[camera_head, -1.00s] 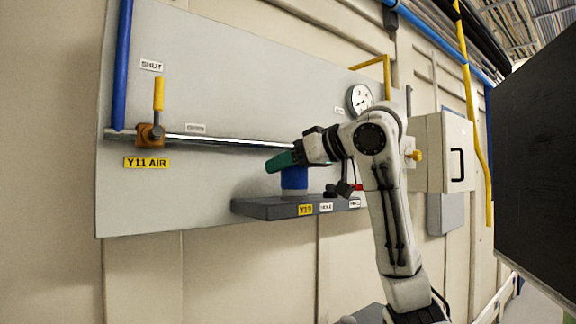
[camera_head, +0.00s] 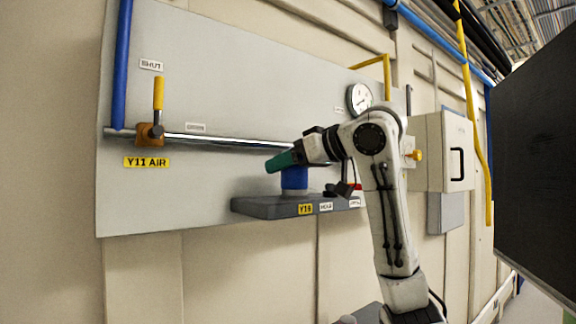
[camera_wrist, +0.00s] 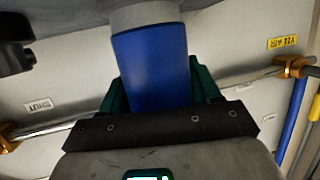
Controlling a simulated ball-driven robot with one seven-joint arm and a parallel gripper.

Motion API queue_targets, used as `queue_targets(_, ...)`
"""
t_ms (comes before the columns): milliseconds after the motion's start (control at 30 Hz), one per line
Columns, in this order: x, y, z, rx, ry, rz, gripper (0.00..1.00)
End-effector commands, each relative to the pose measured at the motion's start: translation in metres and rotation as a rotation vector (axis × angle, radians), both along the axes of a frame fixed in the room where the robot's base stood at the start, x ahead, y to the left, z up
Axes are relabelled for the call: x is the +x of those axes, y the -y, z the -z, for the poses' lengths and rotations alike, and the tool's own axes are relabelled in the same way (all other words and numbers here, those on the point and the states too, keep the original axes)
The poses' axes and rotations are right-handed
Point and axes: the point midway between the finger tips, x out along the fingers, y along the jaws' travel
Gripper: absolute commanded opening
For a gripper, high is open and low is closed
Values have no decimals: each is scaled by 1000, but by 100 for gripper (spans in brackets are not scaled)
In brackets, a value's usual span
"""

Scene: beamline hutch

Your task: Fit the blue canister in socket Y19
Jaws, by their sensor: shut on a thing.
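The blue canister (camera_head: 294,178) stands upright over the dark grey shelf (camera_head: 262,208) that carries a yellow Y19 label (camera_head: 305,209). My gripper (camera_head: 279,162), with green fingers, is shut on the canister near its top. In the wrist view the blue canister (camera_wrist: 152,66) lies between the green fingers, and its far end meets a grey round part (camera_wrist: 146,14). That part looks like a collar or the socket. The head view does not show clearly how deep the canister sits.
A dark knob-like part (camera_wrist: 14,42) is close beside the canister in the wrist view. A metal pipe (camera_head: 225,140) with a yellow-handled valve (camera_head: 157,107) runs behind on the panel. A gauge (camera_head: 360,98) is above my arm. A large dark panel (camera_head: 537,170) stands at right.

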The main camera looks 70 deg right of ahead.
Motion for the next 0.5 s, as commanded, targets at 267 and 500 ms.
queue_targets(267,0,0,2,2,-5,0,75)
queue_targets(500,0,0,1,2,-3,0,92)
